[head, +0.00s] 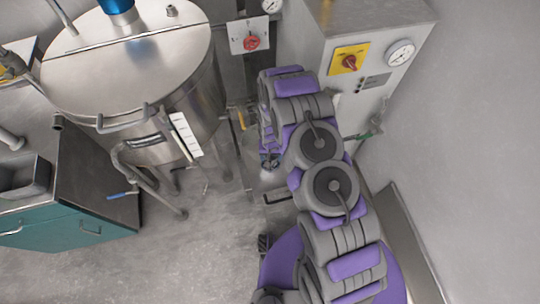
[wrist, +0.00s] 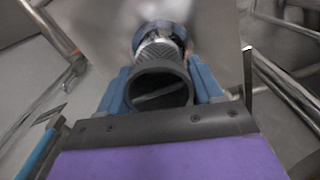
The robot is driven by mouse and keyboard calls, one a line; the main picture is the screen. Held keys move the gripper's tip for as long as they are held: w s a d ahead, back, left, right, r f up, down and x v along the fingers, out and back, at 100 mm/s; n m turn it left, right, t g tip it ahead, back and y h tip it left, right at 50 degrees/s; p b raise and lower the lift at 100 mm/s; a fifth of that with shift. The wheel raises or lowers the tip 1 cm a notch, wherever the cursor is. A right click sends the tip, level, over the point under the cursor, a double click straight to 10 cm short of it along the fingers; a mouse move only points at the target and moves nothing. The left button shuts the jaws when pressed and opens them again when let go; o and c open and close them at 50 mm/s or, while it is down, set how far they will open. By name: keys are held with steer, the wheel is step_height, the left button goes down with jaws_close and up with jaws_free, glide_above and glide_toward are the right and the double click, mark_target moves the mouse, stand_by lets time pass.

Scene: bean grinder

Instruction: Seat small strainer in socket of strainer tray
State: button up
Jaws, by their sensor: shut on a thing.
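My gripper (wrist: 162,75) has blue fingers on both sides of a dark, hollow-ended round piece with a ribbed grey body, which I take to be the small strainer (wrist: 160,84). The fingers are shut on it. Past its far end is a bluish round part with a bright metal edge (wrist: 160,32); I cannot tell whether it belongs to the strainer or to the socket. In the head view my gripper (head: 269,162) points down, small and low beside the steel cabinet. The strainer tray and its socket cannot be made out clearly.
A large steel tank (head: 135,75) on legs stands at the left. A steel cabinet (head: 370,50) with a yellow switch plate and gauge is at the right. Metal rails (wrist: 290,85) flank the gripper. The grey floor (head: 200,250) is open at the front.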

steer(key=shift+a+p, duration=0.3)
steer(key=shift+a, duration=0.3)
steer(key=shift+d, duration=0.4)
stand_by(0.8)
steer(key=shift+f, duration=1.3)
steer(key=o, duration=1.2)
steer(key=shift+o, duration=0.2)
step_height(320, 180, up, 17)
steer(key=p, duration=0.2)
steer(key=shift+p, duration=0.4)
steer(key=shift+r, duration=0.15)
